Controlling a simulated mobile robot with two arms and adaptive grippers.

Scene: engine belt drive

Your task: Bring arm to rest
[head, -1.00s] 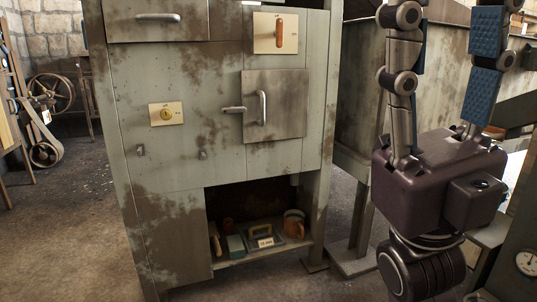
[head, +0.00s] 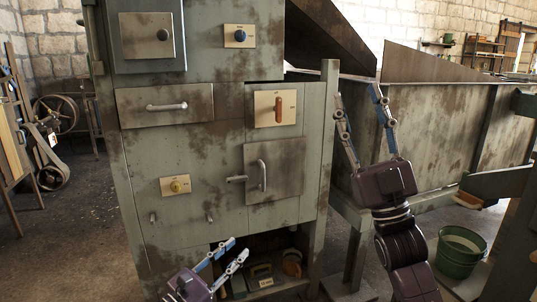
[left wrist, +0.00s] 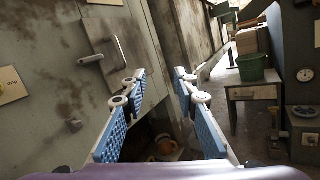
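My left gripper (head: 236,249) is low in front of the grey cabinet (head: 215,150), by its open lower shelf. In the left wrist view its two blue-padded fingers (left wrist: 158,85) stand apart with nothing between them. My right gripper (head: 358,98) points upward to the right of the cabinet, in front of a stained metal trough. Its fingers are apart and empty. Neither gripper visibly touches anything.
The cabinet has a hinged door with a handle (head: 262,175), a drawer (head: 165,103) and an orange-handled switch (head: 278,108). Several items lie on its lower shelf, partly hidden by my left gripper. A green bucket (head: 460,252) stands at right.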

